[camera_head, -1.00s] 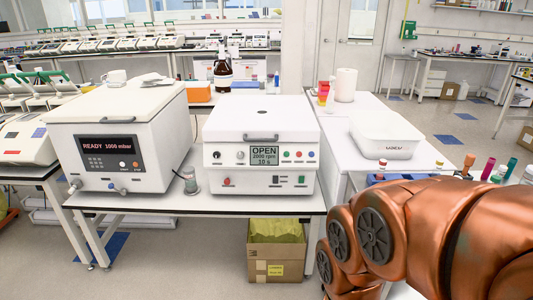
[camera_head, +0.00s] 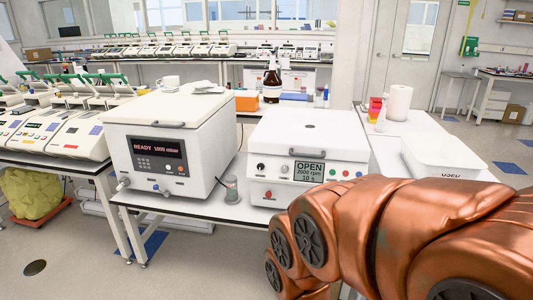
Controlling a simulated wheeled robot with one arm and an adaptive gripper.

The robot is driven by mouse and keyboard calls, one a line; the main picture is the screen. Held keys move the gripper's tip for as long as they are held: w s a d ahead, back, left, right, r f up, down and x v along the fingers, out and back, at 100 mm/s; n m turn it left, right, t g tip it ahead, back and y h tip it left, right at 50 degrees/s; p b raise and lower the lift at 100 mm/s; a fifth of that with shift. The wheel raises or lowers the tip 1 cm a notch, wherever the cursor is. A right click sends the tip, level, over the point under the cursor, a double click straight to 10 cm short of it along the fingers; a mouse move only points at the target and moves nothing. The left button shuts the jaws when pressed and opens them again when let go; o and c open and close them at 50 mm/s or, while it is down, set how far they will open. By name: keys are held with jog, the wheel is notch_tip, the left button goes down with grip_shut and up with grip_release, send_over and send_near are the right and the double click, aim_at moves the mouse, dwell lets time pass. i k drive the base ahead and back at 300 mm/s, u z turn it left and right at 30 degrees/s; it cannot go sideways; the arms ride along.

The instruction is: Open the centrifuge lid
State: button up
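The centrifuge (camera_head: 266,172) is a white box machine on the bench, with a display (camera_head: 309,171) reading OPEN, 2000 rpm, 10 s. Its flat white lid (camera_head: 325,133) is down, with a dark handle (camera_head: 307,152) at the front edge. My copper-coloured arm covers the lower right of its front panel in the picture. My gripper is outside the picture, so its state and distance to the handle do not show.
A second white machine (camera_head: 205,145) reading READY 1000 mbar stands left of the centrifuge. A small glass jar (camera_head: 231,188) sits between them. A white tray marked USED (camera_head: 440,160) and a paper roll (camera_head: 399,103) are on the right bench. Floor is open at lower left.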

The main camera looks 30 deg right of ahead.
aim_at(322, 134)
jog(key=i, duration=0.9)
jog(key=z, duration=0.45)
